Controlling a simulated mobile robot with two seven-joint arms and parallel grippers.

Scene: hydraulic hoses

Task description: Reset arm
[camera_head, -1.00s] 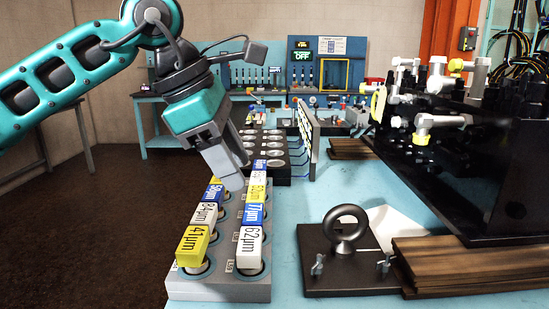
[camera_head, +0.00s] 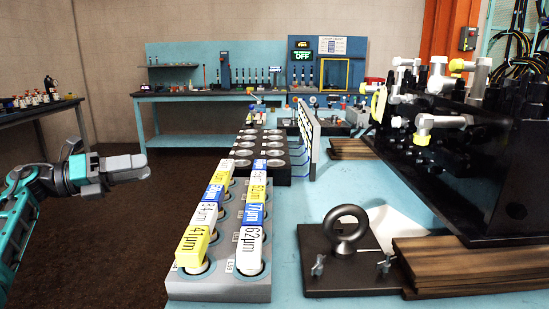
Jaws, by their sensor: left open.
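My left gripper (camera_head: 128,168) is at the left of the head view, out over the dark floor and clear of the table. It is seen from the side, points right, and holds nothing that I can see. Its arm comes in low from the left edge. My right gripper is not in view.
A grey rack (camera_head: 222,286) of labelled yellow, white and blue blocks stands on the blue table (camera_head: 305,205). Behind it is a black tray (camera_head: 262,157) with round holes. A ring on a dark plate (camera_head: 335,272) and a black hydraulic block (camera_head: 450,185) stand at right.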

